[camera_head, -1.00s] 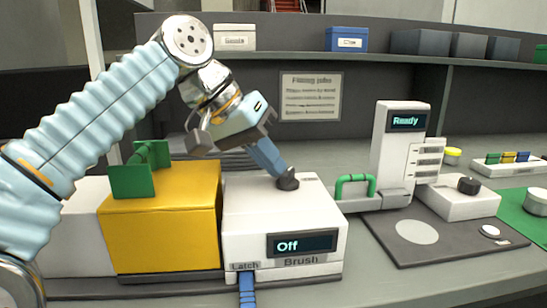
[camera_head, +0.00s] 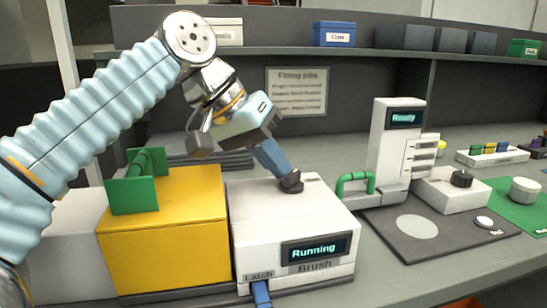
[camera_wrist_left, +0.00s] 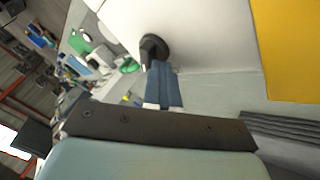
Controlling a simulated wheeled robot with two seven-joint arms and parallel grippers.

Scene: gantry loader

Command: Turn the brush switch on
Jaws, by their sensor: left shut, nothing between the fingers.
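The brush unit is a white box (camera_head: 270,225) with a dark display (camera_head: 315,250) that reads "Running" above the label "Brush". Its brush switch (camera_head: 291,183) is a small dark knob on top of the box. My left gripper (camera_head: 285,175) is shut, with its blue fingertips down at the switch; they look to be touching it. In the left wrist view the switch (camera_wrist_left: 153,47) shows just beyond the tips of the blue fingers (camera_wrist_left: 162,75), with nothing held between them. My right gripper is not in view.
A yellow box (camera_head: 165,235) with a green handle (camera_head: 135,185) adjoins the brush unit on the left. A blue latch tab (camera_head: 261,293) sticks out in front. To the right stand a white tower (camera_head: 395,150) reading "Ready" and a dark mat (camera_head: 440,245).

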